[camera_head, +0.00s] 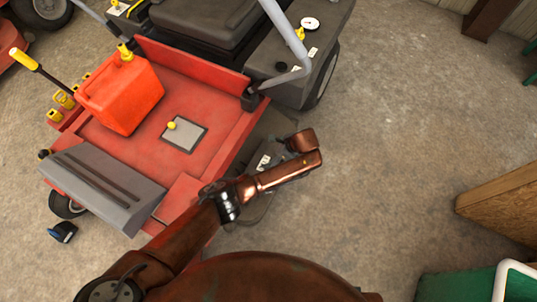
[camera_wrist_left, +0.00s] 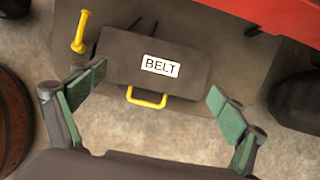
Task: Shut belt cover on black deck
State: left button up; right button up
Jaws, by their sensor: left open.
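The belt cover (camera_wrist_left: 120,62) is a dark flap with a white BELT label and a yellow handle (camera_wrist_left: 147,102) on its near edge. It sits by the black deck (camera_wrist_left: 225,62); I cannot tell its exact tilt. My left gripper (camera_wrist_left: 156,97) is open, its green-padded fingers spread either side of the handle, with nothing between them held. In the head view, my left arm reaches over the black deck (camera_head: 258,140) beside the red mower; the wrist hides the fingers and much of the cover. My right gripper is not in view.
The red mower (camera_head: 110,148) carries a red fuel can (camera_head: 124,95), a grey pedal plate (camera_head: 105,185) and a bent grey bar (camera_head: 290,45). A yellow knob (camera_wrist_left: 80,32) stands left of the cover. A wooden box (camera_head: 505,200) and green bin (camera_head: 455,285) lie right. Concrete between is clear.

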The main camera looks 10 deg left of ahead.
pick_arm(q)
jog(key=v, duration=0.7)
jog(key=shift+r, duration=0.2)
jog(key=shift+d, duration=0.1)
